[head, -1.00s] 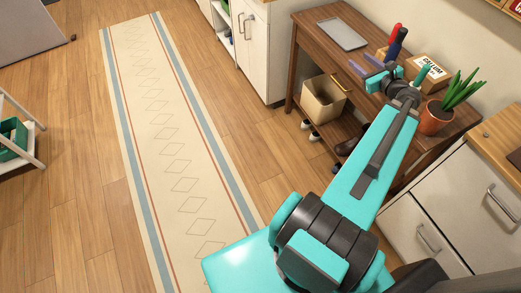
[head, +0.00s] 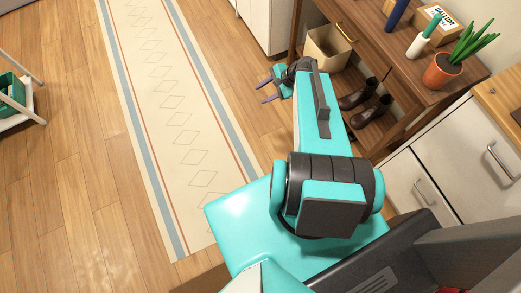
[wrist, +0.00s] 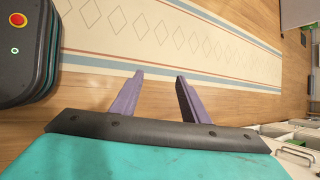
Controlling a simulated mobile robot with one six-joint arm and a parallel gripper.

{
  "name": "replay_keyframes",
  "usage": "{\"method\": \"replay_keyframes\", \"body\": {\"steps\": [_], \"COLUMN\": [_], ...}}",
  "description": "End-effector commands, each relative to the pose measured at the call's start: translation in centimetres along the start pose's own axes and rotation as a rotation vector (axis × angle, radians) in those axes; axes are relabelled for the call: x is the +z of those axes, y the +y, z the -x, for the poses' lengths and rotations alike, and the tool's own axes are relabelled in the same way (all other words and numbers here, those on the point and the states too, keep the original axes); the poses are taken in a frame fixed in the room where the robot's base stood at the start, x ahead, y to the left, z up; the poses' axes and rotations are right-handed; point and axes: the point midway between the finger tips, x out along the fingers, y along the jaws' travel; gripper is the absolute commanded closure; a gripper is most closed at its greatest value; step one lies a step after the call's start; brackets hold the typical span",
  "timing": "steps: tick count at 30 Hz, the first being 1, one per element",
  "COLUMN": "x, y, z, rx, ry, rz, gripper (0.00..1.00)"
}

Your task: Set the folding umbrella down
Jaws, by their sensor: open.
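A dark blue upright cylinder (head: 397,12), which looks like the folding umbrella, stands on the wooden desk (head: 455,82) at the top of the head view. Its top is cut off by the frame edge. My gripper (head: 267,91) is away from it, out over the floor to the left of the desk. Its two purple fingers are apart with nothing between them in the wrist view (wrist: 160,77). The umbrella is not in the wrist view.
On the desk stand a white and green item (head: 419,45), a cardboard box (head: 436,18) and a potted plant (head: 443,72). A beige bin (head: 327,47) and dark boots (head: 367,102) are on the shelf below. The runner rug (head: 170,120) is clear.

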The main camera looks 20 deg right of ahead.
Motion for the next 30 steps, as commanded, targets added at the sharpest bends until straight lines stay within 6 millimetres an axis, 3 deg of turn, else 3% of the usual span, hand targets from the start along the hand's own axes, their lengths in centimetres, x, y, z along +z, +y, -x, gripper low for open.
{"method": "replay_keyframes", "body": {"steps": [6, 12, 18, 24, 30], "x": [4.2, 7.0, 8.8, 9.6, 9.7], "y": [6.4, 12.6, 18.7, 24.3, 27.8], "z": [-5.0, -7.9, -9.3, -9.5, -8.9], "rx": [0.235, 0.445, 0.652, 0.858, 1.010], "ry": [-0.037, -0.087, -0.153, -0.235, -0.304], "rz": [0.272, 0.527, 0.785, 1.038, 1.223], "gripper": [0.59, 0.59, 0.59, 0.59, 0.59]}}
